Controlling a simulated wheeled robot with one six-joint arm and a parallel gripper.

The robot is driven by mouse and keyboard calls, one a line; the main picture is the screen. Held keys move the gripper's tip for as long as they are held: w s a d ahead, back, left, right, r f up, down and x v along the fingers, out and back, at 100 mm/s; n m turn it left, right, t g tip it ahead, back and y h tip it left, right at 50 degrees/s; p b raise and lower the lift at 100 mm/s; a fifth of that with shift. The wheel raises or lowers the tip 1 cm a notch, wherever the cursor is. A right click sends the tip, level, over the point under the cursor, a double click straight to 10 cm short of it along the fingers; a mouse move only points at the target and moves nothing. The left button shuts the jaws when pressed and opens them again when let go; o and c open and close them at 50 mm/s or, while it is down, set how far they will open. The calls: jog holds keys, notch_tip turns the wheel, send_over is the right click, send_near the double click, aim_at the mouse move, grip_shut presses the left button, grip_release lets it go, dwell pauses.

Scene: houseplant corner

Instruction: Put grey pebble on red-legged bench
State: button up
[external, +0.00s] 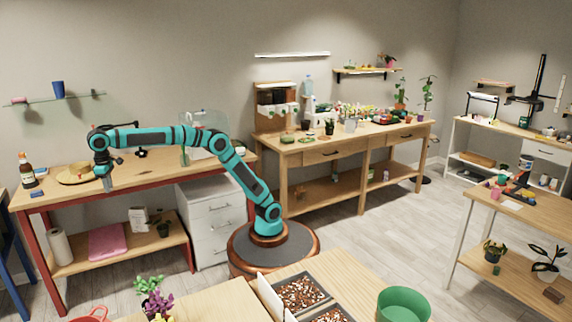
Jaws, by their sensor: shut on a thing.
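The red-legged bench (60,200) stands at the left against the wall, with a wooden top, red legs and a lower shelf. My gripper (106,184) points down over the left part of its top, just right of a straw hat. It is shut on a small grey thing, which looks like the grey pebble; its shape is hard to make out at this size. I cannot tell whether it touches the bench top.
The straw hat (76,174), a brown bottle (27,170) and a small dark blue thing (37,194) are on the bench top left of my gripper. The top's middle, right of my gripper, has free room. A glass shelf (75,97) hangs above.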

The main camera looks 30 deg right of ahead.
jog(key=s+d+f+n, duration=0.2)
jog(key=s, duration=1.4)
jog(key=n, duration=0.6)
send_over(224, 297)
notch_tip(224, 297, down, 9)
jog(key=shift+n, duration=0.3)
jog(key=shift+f, duration=4.65)
jog(key=shift+f, duration=0.1)
jog(key=o, duration=1)
jog(key=shift+c, duration=0.2)
